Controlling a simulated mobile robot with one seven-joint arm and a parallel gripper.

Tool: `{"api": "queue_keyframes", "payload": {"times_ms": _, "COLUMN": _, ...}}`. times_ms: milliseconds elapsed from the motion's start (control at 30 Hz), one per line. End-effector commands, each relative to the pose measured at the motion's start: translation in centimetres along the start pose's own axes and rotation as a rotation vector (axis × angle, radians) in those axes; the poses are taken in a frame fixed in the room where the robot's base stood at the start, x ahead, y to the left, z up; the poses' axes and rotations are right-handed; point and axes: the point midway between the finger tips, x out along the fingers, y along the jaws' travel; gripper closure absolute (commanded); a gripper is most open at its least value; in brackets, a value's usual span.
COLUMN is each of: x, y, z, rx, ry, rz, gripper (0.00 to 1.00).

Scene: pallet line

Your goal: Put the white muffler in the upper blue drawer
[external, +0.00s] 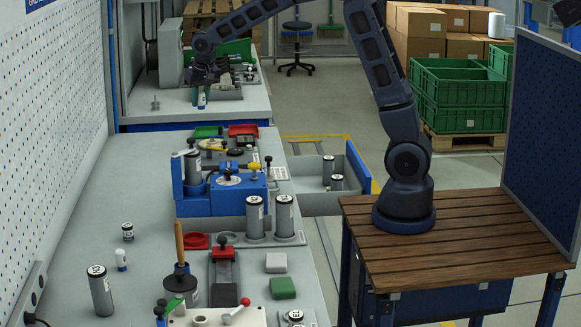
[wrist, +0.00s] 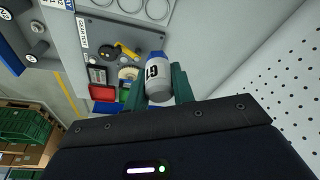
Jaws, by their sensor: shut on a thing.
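My gripper (external: 203,90) is shut on a small white cylinder with a blue end, which I take as the white muffler (external: 202,101). It is held above the bench towards the far end. In the wrist view the muffler (wrist: 158,86) sits between the two green fingers (wrist: 159,92), its printed number facing the camera. A drawer with a blue front (external: 358,163) stands pulled out from the bench's right side, well away from my gripper. In the wrist view the drawer (wrist: 14,68) shows at the upper left.
A blue fixture (external: 235,194) and tall cylinders (external: 255,217) stand on the bench near the drawer. Another small white-and-blue cylinder (external: 121,260) stands at the left. Red (external: 243,130) and green (external: 208,131) trays lie farther back. The pegboard wall (external: 55,130) borders the left side.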

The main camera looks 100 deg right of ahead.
Motion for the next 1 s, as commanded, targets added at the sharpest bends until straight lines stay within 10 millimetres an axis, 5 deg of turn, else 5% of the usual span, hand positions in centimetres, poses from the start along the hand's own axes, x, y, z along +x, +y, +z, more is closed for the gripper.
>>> {"api": "queue_keyframes", "payload": {"times_ms": 500, "x": 1.4, "y": 17.9, "z": -5.7, "rx": 0.171, "ry": 0.004, "rz": 0.044, "gripper": 0.98}}
{"api": "queue_keyframes", "payload": {"times_ms": 1000, "x": 1.5, "y": 35.2, "z": -6.3, "rx": 0.333, "ry": 0.010, "rz": 0.089, "gripper": 0.98}}
